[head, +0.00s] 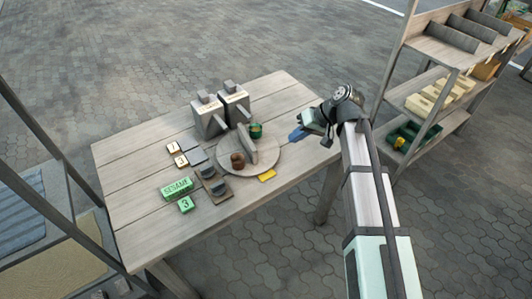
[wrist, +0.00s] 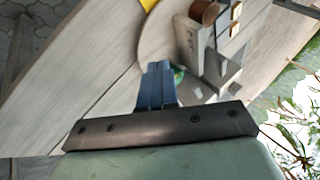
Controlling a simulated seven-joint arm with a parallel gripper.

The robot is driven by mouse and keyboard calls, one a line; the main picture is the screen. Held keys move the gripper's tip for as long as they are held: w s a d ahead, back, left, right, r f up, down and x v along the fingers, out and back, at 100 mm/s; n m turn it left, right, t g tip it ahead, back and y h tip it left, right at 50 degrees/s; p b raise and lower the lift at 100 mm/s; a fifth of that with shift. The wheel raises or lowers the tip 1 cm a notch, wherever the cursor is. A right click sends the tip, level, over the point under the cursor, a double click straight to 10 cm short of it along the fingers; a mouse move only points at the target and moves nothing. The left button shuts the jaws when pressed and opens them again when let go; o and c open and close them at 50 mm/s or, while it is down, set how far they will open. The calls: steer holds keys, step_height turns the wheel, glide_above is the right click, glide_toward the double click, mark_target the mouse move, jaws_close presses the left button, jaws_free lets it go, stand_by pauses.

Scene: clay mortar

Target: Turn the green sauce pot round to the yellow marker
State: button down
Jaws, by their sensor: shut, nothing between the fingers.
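A round grey turntable (head: 222,156) lies on the table, with an upright grey divider across it. The green sauce pot (head: 256,131) stands on its far side, behind the divider. A brown pot (head: 238,161) stands on the near side; it also shows in the wrist view (wrist: 205,12). The yellow marker (head: 267,175) lies on the table just outside the disc's near right edge, and at the top of the wrist view (wrist: 149,3). My gripper (head: 297,135), with blue fingers, is shut and empty, right of the disc and apart from it. In the wrist view its fingers (wrist: 157,85) mostly hide the green pot.
Two grey dispensers (head: 208,117) stand behind the turntable. To its left are a grey switch-like block (head: 214,185), small number tiles (head: 173,147), a green SESAME sign (head: 177,188) and a green 3 tile (head: 186,205). The table's front left is clear. Shelves stand at the right.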

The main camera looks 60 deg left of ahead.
steer(key=n, duration=0.3)
glide_toward(264, 165)
steer(key=shift+n, duration=0.3)
steer(key=a, duration=0.1)
steer(key=a+f, duration=0.1)
steer(key=w+a+f, duration=0.1)
steer(key=shift+a+f, duration=0.25)
steer(key=shift+a, duration=0.15)
steer(key=s, duration=0.3)
steer(key=shift+a+f, duration=0.2)
steer(key=shift+a, duration=0.1)
steer(key=shift+s+a, duration=0.15)
steer(key=shift+s, duration=0.4)
steer(key=shift+s+m+t+y, duration=0.3)
steer(key=shift+s+m, duration=0.2)
